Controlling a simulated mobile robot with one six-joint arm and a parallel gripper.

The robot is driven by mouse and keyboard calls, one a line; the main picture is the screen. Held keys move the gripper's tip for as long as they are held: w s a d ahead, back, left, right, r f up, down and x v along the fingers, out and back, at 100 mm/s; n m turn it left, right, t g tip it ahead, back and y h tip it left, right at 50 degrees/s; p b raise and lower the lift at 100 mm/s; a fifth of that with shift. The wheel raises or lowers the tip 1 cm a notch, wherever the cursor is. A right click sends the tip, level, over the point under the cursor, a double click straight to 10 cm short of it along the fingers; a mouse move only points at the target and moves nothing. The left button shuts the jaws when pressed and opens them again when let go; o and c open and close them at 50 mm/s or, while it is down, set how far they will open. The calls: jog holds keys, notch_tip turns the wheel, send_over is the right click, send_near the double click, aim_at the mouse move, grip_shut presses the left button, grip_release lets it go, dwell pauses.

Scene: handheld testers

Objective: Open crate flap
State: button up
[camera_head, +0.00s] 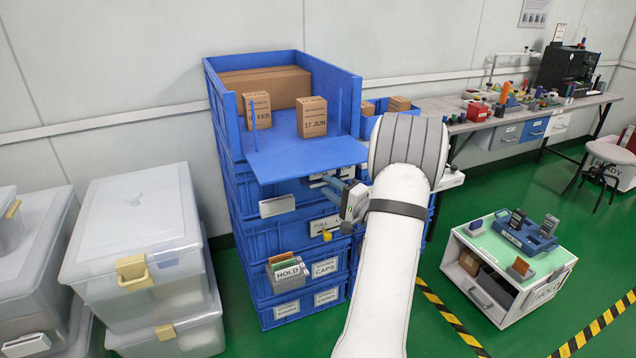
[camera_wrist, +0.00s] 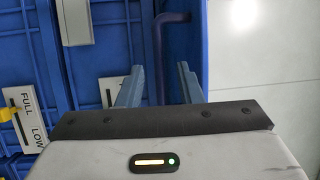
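The top blue crate (camera_head: 355,92) of the stack has its front flap (camera_head: 295,157) folded down, sticking out roughly level toward me. Cardboard boxes marked FEB (camera_head: 257,110) and 17 JUN (camera_head: 312,117) stand inside behind it. My gripper (camera_head: 333,187) is just below the flap's front right corner. In the wrist view my two blue-grey fingers (camera_wrist: 160,88) are apart, so the gripper is open. A dark blue bar (camera_wrist: 158,55) runs down toward the gap between them. I cannot tell whether the fingers touch it. My arm hides part of the stack's right side.
More blue crates with labels are stacked below, one with a HOLD bin (camera_head: 288,274). Translucent tubs (camera_head: 135,235) stand at left. A white cart (camera_head: 508,260) and a workbench (camera_head: 480,124) are at right. Green floor lies open between stack and cart.

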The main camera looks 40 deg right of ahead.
aim_at(319, 181)
jog(key=shift+x, duration=2.15)
jog(key=shift+c, duration=0.4)
grip_shut()
